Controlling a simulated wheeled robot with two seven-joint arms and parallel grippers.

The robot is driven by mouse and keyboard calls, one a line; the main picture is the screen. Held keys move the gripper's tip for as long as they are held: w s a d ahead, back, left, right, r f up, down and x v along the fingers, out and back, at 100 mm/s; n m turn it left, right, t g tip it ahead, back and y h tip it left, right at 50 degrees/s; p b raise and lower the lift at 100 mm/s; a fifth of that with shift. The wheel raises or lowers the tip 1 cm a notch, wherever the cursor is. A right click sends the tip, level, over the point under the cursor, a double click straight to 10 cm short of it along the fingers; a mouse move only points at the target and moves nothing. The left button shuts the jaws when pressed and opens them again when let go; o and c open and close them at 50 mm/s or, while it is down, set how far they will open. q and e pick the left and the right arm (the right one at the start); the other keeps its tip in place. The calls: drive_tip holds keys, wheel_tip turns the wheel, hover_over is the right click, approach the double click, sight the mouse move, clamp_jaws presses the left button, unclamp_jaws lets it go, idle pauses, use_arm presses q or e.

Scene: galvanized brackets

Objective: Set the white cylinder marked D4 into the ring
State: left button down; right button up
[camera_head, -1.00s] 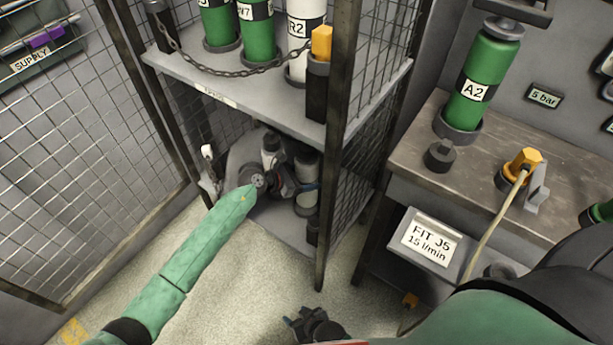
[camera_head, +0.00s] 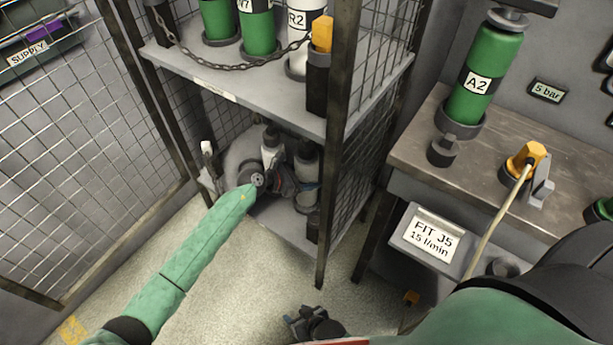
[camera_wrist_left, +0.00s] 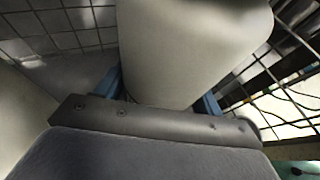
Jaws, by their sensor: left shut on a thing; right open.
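My left arm reaches into the lower level of the mesh cage. The cylinder also fills the left wrist view (camera_wrist_left: 190,50), between the blue fingers. It looks nearly upright in the head view; no D4 mark shows, and I cannot tell whether its foot touches the shelf. The ring that the task names cannot be made out; the gripper and cylinder hide part of the shelf. My right gripper (camera_head: 312,322) is open and empty, low over the floor.
Cage posts and mesh (camera_head: 360,170) bound the space on the right. The upper shelf (camera_head: 225,88) hangs overhead with chained cylinders. A workbench (camera_head: 415,150) with green cylinder A2 (camera_head: 470,95) stands right.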

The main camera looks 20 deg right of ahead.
use_arm(q)
drive_tip(key=shift+r, duration=0.15)
drive_tip(key=shift+f+b, duration=1.2)
drive_tip(key=shift+f, duration=0.25)
drive_tip(key=shift+c, duration=0.8)
unclamp_jaws()
drive_tip(key=v, duration=0.7)
drive_tip(key=shift+a, duration=0.3)
